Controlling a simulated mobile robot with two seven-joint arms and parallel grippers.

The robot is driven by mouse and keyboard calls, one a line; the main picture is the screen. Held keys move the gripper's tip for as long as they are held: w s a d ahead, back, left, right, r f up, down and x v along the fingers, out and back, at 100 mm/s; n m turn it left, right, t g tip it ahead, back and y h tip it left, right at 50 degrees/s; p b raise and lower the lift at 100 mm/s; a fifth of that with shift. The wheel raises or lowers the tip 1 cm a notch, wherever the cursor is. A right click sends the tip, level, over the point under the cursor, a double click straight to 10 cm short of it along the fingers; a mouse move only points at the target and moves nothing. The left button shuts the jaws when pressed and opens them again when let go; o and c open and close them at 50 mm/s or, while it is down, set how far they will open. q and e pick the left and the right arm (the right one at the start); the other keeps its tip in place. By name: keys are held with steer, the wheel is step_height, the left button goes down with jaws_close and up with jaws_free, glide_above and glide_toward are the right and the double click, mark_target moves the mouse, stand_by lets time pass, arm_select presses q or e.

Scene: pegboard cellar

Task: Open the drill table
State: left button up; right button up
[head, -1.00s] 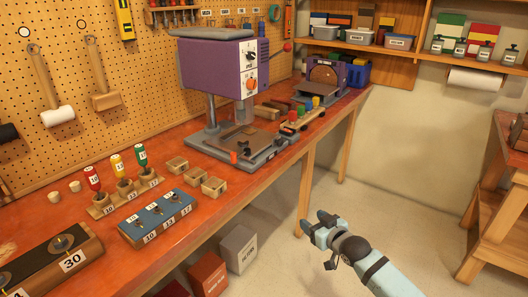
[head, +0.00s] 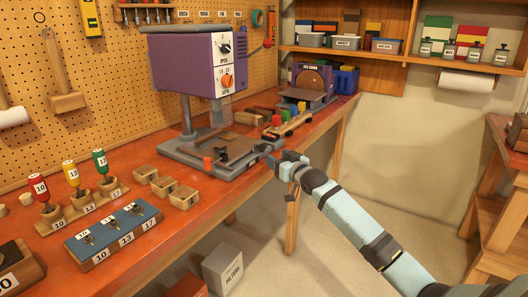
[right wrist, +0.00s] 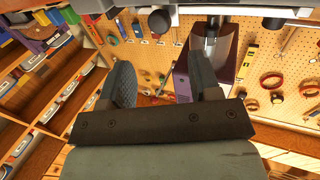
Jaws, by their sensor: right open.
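The drill press has a purple head (head: 196,68) with dials, above a grey base on the workbench. Its drill table (head: 235,147) is a brownish plate in the grey base, with a small orange-red piece (head: 208,163) at the near left. My right gripper (head: 282,164) is just right of the base's right end, at the bench's front edge; whether it touches is unclear. Its fingers stand apart and empty in the right wrist view (right wrist: 163,82), with purple panels beyond them. My left gripper is out of view.
A board with colored pegs (head: 287,125) stands behind the gripper. Wooden boxes (head: 162,186), a blue block (head: 113,234) and a bottle rack (head: 84,214) stand left of the press. Open floor lies right of the bench.

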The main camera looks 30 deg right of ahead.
mark_target(263, 148)
steer(key=w+b, duration=0.1)
steer(key=w, duration=0.6)
steer(key=shift+w, duration=0.65)
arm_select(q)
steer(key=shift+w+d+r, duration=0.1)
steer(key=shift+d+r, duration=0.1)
